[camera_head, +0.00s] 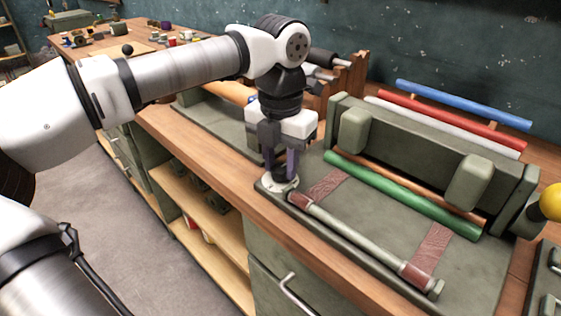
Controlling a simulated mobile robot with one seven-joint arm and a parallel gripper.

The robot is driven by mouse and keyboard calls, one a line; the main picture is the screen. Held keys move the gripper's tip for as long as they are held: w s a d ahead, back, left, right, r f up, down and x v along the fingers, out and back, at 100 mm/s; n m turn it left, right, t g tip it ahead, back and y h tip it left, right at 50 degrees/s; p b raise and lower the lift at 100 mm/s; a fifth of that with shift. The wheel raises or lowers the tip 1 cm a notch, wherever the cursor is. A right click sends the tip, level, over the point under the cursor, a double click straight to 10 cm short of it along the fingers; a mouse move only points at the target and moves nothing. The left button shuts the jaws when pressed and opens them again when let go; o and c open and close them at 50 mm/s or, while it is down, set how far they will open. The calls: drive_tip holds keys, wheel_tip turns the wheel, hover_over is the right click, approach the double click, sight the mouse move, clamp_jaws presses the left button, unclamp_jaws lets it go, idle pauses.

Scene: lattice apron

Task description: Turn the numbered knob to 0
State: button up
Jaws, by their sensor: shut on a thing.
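The numbered knob sits on a pale round dial (265,187) at the near-left corner of a grey-green board, close to the counter's front edge. My gripper (280,171) points straight down over the dial, with its fingers shut on the knob. The fingers hide most of the knob. The numbers and the pointer are too small or hidden, so I cannot tell the setting.
A grey rod with red bands (350,236) lies just right of the dial. A green rod (405,195) lies behind it, before a grey-green padded block (410,145). Red (450,122) and blue (460,103) rods are farther back. A yellow ball (551,202) is at far right.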

sight(280, 167)
idle(0.4)
drive_tip(key=o, duration=1)
drive_tip(key=shift+r, duration=0.1)
wheel_tip(280, 167, up, 14)
drive_tip(key=shift+f+p, duration=0.15)
drive_tip(key=shift+p, duration=0.35)
